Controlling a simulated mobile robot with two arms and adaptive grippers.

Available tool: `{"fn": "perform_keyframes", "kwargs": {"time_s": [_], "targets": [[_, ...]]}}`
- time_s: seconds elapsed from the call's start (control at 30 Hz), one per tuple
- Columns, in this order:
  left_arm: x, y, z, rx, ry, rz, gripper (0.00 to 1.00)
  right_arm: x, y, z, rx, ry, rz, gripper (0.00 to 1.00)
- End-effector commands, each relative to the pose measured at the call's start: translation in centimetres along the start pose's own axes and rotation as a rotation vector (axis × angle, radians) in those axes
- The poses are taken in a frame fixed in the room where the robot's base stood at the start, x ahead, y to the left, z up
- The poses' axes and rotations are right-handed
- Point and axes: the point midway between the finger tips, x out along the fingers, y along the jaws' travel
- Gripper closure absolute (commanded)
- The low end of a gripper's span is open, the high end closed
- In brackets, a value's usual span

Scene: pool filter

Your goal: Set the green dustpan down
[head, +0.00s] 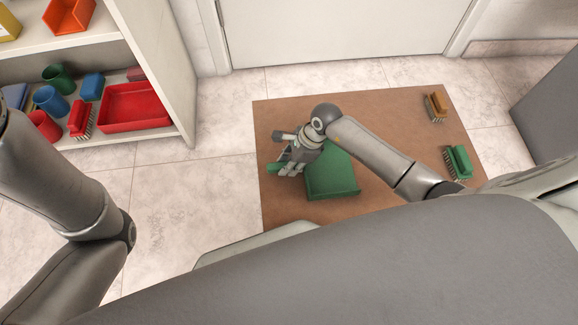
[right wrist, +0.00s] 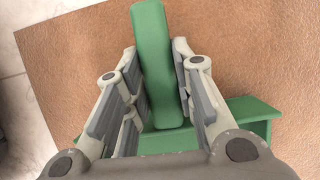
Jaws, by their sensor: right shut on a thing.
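The green dustpan (head: 332,178) is over the brown mat, pan toward the right and handle toward the left. My right gripper (head: 284,155) is shut on its handle. In the right wrist view the green handle (right wrist: 153,40) runs between the two fingers, and part of the pan (right wrist: 255,112) shows behind the right finger. The pan looks low and close to the mat; I cannot tell whether it touches. The arm hides part of the dustpan. My left arm is at the left edge of the head view, but its gripper is out of view.
The brown mat (head: 390,115) lies on pale floor tiles. A shelf at upper left holds a red dustpan (head: 137,106), a red brush (head: 81,118) and several mugs. A door is behind.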

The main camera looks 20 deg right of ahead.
Motion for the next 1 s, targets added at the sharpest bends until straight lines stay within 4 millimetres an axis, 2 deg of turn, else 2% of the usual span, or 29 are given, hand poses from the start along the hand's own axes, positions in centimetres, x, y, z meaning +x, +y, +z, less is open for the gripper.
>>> {"fn": "perform_keyframes", "kwargs": {"time_s": [0.37,0.4,0.57,0.87,1.0], "targets": [[-0.4,0.1,-0.1,-0.001,-0.001,0.0,0.54,0.4,0.0,-0.2,-0.001,0.001,0.0,1.0],[-0.4,0.1,-0.1,-0.001,-0.001,0.0,0.54,0.4,0.0,-0.2,0.0,0.001,0.0,0.74],[-0.3,0.1,-0.1,-0.001,-0.001,0.0,0.54,0.3,0.0,-0.2,0.0,0.0,0.0,0.54],[-0.3,0.1,0.0,0.0,-0.001,0.0,0.54,0.3,0.0,-0.1,0.0,0.0,0.0,0.54],[0.3,-0.1,0.2,0.0,-0.002,0.0,0.54,-0.6,-0.1,0.1,-0.001,0.0,-0.002,0.54]]}}
